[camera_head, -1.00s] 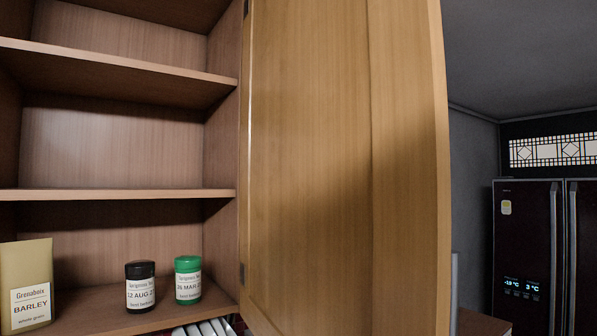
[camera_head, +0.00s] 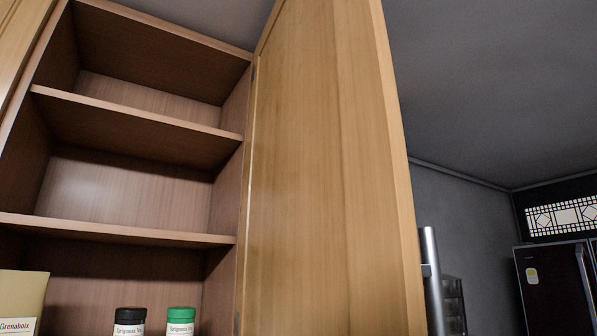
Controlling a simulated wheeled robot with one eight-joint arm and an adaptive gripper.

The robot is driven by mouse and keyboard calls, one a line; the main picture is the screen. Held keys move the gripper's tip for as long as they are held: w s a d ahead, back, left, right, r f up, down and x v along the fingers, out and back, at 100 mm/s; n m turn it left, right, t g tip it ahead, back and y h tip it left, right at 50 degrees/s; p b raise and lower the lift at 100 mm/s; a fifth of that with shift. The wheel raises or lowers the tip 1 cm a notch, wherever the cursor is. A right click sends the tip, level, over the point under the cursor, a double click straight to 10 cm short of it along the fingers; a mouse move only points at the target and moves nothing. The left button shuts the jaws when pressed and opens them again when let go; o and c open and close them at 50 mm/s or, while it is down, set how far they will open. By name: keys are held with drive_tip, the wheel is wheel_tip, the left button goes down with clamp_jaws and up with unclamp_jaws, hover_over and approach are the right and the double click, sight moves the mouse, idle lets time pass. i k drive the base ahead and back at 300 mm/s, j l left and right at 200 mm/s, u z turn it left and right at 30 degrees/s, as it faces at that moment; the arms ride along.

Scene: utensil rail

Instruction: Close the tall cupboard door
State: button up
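The tall cupboard door (camera_head: 318,180) is light wood and stands wide open. It is hinged at the right side of the cupboard (camera_head: 226,185), and its inner face shows. The cupboard's shelves are exposed. My gripper is not in view, so its place relative to the door is hidden.
A barley packet (camera_head: 20,300), a black-lidded jar (camera_head: 130,320) and a green-lidded jar (camera_head: 181,320) stand low in the cupboard. A dark fridge (camera_head: 550,285) is at the far right. Open space shows right of the door.

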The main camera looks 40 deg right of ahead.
sight(328, 244)
drive_tip(key=k+l+u, duration=0.2)
drive_tip(key=l, duration=0.25)
drive_tip(key=k+l+u, duration=0.15)
drive_tip(key=l, duration=0.25)
drive_tip(key=k+l+u, duration=0.2)
drive_tip(key=l, duration=0.2)
drive_tip(key=k, duration=0.05)
